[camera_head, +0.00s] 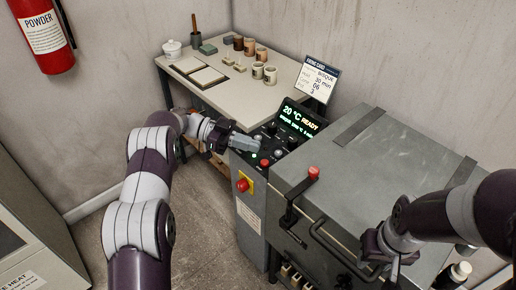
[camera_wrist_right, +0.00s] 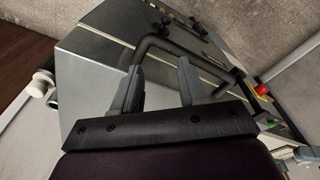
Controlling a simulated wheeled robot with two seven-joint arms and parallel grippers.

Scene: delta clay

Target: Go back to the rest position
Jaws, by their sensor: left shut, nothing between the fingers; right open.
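My left gripper (camera_head: 246,143) is shut and empty, with its fingertips at the kiln's control panel (camera_head: 275,145). I cannot tell whether they touch it. The panel's display (camera_head: 300,118) is lit and reads 20 °C READY.
A worktable (camera_head: 290,92) with pots and tiles stands behind the panel. A card (camera_head: 317,78) stands at its right corner. A red-knobbed lever (camera_head: 313,173) and a red stop button (camera_head: 242,185) stick out from the kiln. A grey cabinet (camera_head: 35,235) is at left; floor shows between.

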